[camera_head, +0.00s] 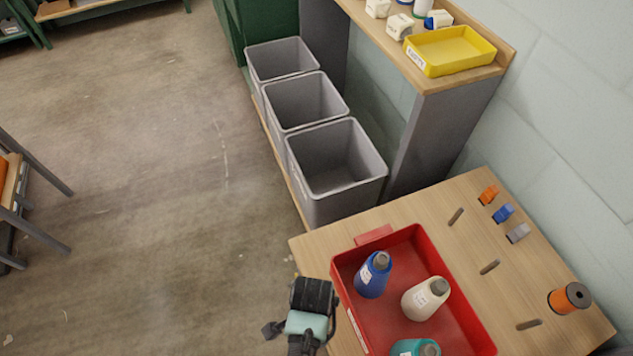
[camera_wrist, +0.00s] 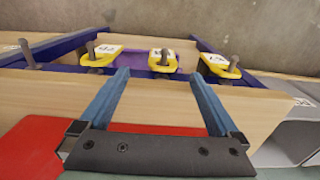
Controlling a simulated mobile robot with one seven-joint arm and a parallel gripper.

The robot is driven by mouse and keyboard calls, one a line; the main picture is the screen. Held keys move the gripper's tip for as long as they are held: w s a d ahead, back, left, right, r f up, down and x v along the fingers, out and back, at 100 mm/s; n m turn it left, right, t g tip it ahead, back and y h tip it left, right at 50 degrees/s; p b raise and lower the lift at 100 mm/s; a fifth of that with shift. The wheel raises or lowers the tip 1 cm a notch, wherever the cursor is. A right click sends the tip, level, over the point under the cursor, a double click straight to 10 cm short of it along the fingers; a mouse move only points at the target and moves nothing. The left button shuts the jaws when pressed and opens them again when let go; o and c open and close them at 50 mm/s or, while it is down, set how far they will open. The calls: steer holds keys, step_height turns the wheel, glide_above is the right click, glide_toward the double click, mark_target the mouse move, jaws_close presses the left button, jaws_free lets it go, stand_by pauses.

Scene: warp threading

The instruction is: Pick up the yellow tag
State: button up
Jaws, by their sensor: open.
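Three yellow tags with white printed faces sit on dark pegs in the wrist view: a left one (camera_wrist: 84,60), a middle one (camera_wrist: 162,66) and a right one (camera_wrist: 220,70). I cannot tell which of them the task means. My gripper (camera_wrist: 162,78) is open and empty, its two blue fingers reaching toward the tags with the middle one roughly between and beyond the tips. No contact with a tag shows. In the head view my gripper (camera_head: 312,300) is beside the left edge of the wooden table; the tags cannot be made out there.
The table (camera_head: 400,222) bears a red tray (camera_head: 462,300) with several bottles, and an orange spool (camera_head: 569,298). Grey bins (camera_head: 335,200) stand behind it. A yellow tray (camera_head: 452,50) is on a shelf. A bare peg (camera_wrist: 27,52) is left of the tags.

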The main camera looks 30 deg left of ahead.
steer(key=f, duration=0.2)
steer(key=f+b, duration=0.1)
steer(key=f, duration=0.2)
steer(key=f+b, duration=0.1)
steer(key=f, duration=0.2)
steer(key=shift+w+a, duration=0.1)
steer(key=shift+w, duration=0.15)
steer(key=c, duration=1.4)
